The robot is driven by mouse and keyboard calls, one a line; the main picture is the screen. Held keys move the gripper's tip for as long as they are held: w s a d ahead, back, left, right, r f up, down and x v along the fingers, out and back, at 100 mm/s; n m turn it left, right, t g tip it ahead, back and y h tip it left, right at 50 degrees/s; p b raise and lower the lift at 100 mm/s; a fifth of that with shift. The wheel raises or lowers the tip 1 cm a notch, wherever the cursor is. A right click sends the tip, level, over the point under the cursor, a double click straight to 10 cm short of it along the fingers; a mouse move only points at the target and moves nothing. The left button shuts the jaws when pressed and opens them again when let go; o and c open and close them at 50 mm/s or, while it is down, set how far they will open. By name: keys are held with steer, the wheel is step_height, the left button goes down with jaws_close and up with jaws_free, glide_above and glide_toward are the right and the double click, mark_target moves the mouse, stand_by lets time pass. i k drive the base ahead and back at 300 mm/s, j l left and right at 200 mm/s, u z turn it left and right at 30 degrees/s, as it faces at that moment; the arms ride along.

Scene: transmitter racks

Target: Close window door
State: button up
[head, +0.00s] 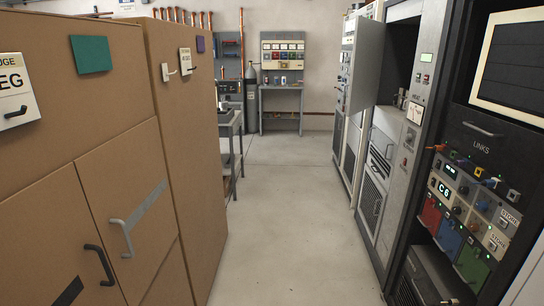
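A row of transmitter racks lines the right side. One light grey rack has a tall dark opening (398,58) in its upper part. A plain grey door panel (366,68) stands swung out at the far side of this opening, jutting toward the aisle, so it looks open. I cannot make out a window pane in it from this angle. My gripper is not in view.
Tall brown cabinets (120,180) with handles stand close on the left. A concrete aisle (285,210) runs clear between them and the racks. A workbench (230,135) stands farther left; a gas cylinder (251,95) and a small panel stand (283,75) are at the back wall.

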mark_target(369, 34)
steer(key=i+u, duration=0.15)
steer(key=i, duration=1.7)
steer(key=i+j+z, duration=0.25)
steer(key=i+z, duration=0.2)
steer(key=i, duration=0.4)
steer(key=i+j+z, duration=0.45)
steer(key=i, duration=0.3)
steer(key=i+j+z, duration=0.4)
steer(key=i+j, duration=0.3)
steer(key=j, duration=0.15)
